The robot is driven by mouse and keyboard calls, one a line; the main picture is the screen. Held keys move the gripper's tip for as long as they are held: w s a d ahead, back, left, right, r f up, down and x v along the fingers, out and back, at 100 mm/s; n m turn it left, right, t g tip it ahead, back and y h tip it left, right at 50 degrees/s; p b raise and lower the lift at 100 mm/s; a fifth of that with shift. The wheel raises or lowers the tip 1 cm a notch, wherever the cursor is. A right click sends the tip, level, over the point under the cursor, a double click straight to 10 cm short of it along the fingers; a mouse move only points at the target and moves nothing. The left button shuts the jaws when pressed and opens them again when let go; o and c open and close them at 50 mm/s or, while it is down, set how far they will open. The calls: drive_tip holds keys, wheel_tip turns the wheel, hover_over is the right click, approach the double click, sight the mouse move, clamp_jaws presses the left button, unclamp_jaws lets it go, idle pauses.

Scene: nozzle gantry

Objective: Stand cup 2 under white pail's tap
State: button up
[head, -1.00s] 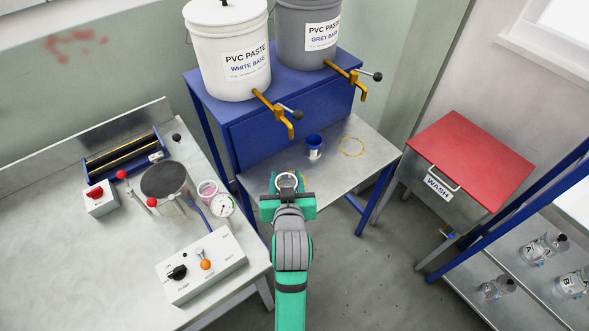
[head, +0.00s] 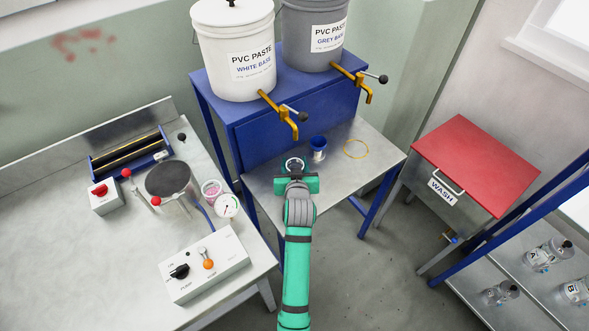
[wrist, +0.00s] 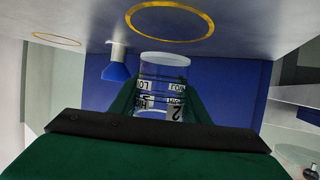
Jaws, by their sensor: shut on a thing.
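Cup 2 is a clear cup with printed labels and a "2" (wrist: 165,95). My gripper (head: 295,179) is shut on it; the green fingers flank the cup in the wrist view. In the head view only the cup's round top (head: 294,163) shows beyond the gripper. The wrist view is upside down, and the cup looks clear of the shelf, with a yellow ring (wrist: 170,20) marked on the shelf near its base. The white pail (head: 233,50) stands on the blue stand, and its brass tap (head: 284,115) juts out above and behind the cup.
A second yellow ring (head: 356,149) lies below the grey pail's tap (head: 361,83). The metal shelf (head: 345,180) is bare at front right. A bench with a control box (head: 205,265) is on the left.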

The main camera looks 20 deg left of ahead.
drive_tip(key=shift+f, duration=1.6)
drive_tip(key=shift+f, duration=0.1)
drive_tip(key=o, duration=1)
drive_tip(key=shift+r, duration=0.2)
drive_tip(key=v, duration=1.2)
drive_tip(key=shift+w, duration=0.1)
drive_tip(key=shift+d, duration=0.1)
